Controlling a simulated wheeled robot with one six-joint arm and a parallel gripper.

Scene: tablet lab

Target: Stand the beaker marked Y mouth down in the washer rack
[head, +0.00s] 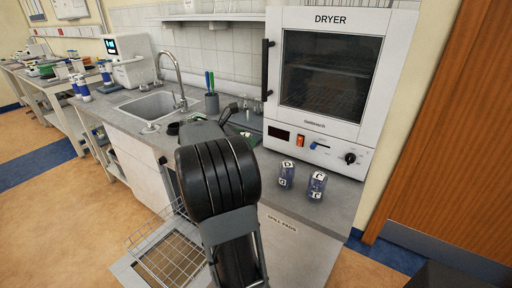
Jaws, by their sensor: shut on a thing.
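The washer rack (168,262) is an open wire basket at the lower left, low in front of the counter; the part I see looks empty. Two small blue-tinted beakers stand on the counter before the dryer: one marked D and G (286,175), one marked C and another letter (317,185). I make out no Y on either. My arm reaches over the counter edge at centre. My gripper (229,112) shows only as a small dark end beyond the arm, near the back of the counter. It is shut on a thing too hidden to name.
The dryer (325,125) stands closed at the right of the counter. A sink (155,105) with a tall tap and a pen cup (211,102) are to the left. Small glassware (258,108) stands near the wall. Floor is free at the lower left.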

